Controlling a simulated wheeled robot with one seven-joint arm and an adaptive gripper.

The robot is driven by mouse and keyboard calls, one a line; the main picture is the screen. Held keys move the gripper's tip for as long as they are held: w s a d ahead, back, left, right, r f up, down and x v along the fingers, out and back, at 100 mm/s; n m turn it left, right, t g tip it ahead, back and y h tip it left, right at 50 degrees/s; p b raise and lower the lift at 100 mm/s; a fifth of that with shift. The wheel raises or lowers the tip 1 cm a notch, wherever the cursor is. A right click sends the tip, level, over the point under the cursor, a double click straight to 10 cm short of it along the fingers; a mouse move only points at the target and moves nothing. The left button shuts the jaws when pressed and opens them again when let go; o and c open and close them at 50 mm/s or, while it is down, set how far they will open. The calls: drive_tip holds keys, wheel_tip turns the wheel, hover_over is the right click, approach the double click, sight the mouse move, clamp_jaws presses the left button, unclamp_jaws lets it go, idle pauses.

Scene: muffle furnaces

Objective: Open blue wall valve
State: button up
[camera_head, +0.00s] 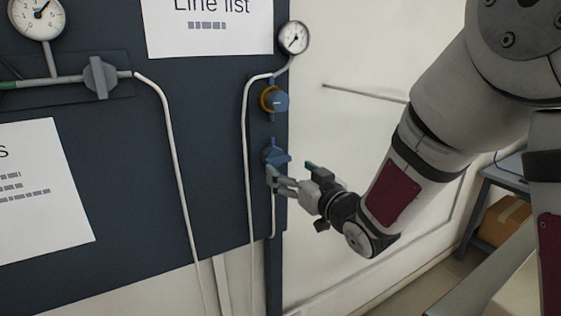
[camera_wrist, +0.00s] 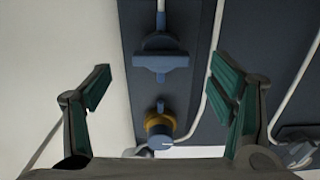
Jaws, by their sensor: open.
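The blue wall valve (camera_head: 275,154) sits on the right edge of the dark panel, below a blue knob with a yellow collar (camera_head: 273,99). My gripper (camera_head: 292,175) is beside the valve, at its lower right in the head view, with its fingers pointing at the panel. In the wrist view the blue valve handle (camera_wrist: 160,60) lies crosswise at the top middle, between and beyond the two fingertips. My gripper (camera_wrist: 160,83) is open and holds nothing. The knob (camera_wrist: 160,128) shows lower between the fingers. I cannot tell whether a finger touches the valve.
A small round gauge (camera_head: 294,37) is above the knob. A white tube (camera_head: 247,160) runs down left of the valve. A grey valve (camera_head: 100,77) and a larger gauge (camera_head: 37,15) are at the far left. A shelf with a cardboard box (camera_head: 500,220) stands at the right.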

sight(280, 163)
drive_tip(key=shift+x, duration=3.1)
drive_tip(key=shift+a, duration=0.1)
drive_tip(key=c, duration=1.2)
